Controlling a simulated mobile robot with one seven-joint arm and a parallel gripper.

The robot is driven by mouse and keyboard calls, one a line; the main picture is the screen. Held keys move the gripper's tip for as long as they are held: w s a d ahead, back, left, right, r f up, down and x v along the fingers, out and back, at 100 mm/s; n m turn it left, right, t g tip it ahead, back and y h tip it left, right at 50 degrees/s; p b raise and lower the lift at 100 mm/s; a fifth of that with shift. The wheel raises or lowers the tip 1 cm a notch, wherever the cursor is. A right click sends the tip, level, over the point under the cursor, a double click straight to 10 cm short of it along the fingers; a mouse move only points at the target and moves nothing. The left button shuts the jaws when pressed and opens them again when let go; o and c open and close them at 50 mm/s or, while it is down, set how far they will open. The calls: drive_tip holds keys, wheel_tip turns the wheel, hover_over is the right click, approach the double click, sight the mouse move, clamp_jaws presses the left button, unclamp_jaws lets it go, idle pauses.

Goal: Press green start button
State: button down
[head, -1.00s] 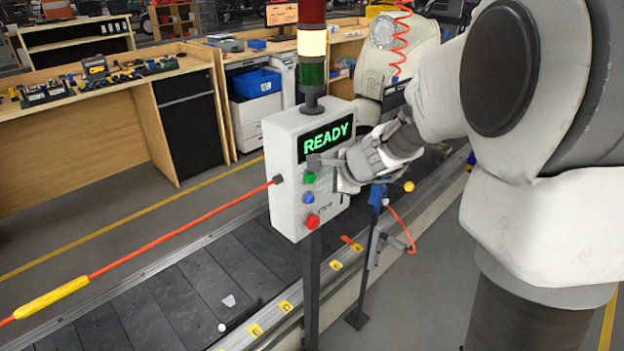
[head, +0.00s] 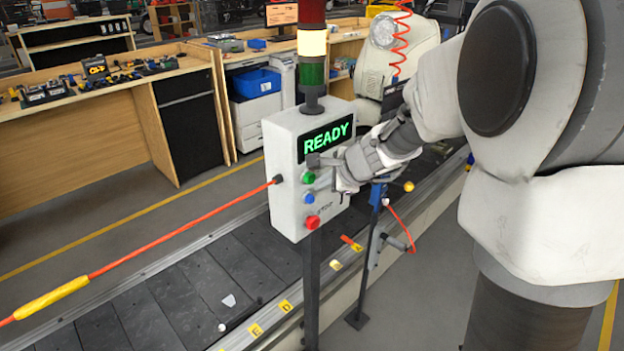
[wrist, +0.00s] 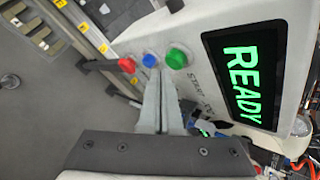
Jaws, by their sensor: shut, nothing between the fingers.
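The green start button (head: 308,177) is the top button on the white control box (head: 283,190), below a screen (head: 324,141) reading READY in green. It also shows in the wrist view (wrist: 176,58). A blue button (head: 308,198) and a red button (head: 312,222) sit below it. My gripper (head: 316,161) is at the box front, its fingertips close to the green button in the head view. In the wrist view the shut, empty fingers (wrist: 160,76) point at the panel near the blue and green buttons. I cannot tell whether they touch.
A signal tower (head: 312,45) with its middle lamp lit stands on the box. An orange pull cord (head: 180,232) runs left from the box. The slat conveyor (head: 190,290) passes behind the post (head: 311,290). A blue-topped stand (head: 377,195) is right of the box.

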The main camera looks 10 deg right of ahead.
drive_tip(key=shift+w+a, duration=0.2)
drive_tip(key=shift+w, duration=0.1)
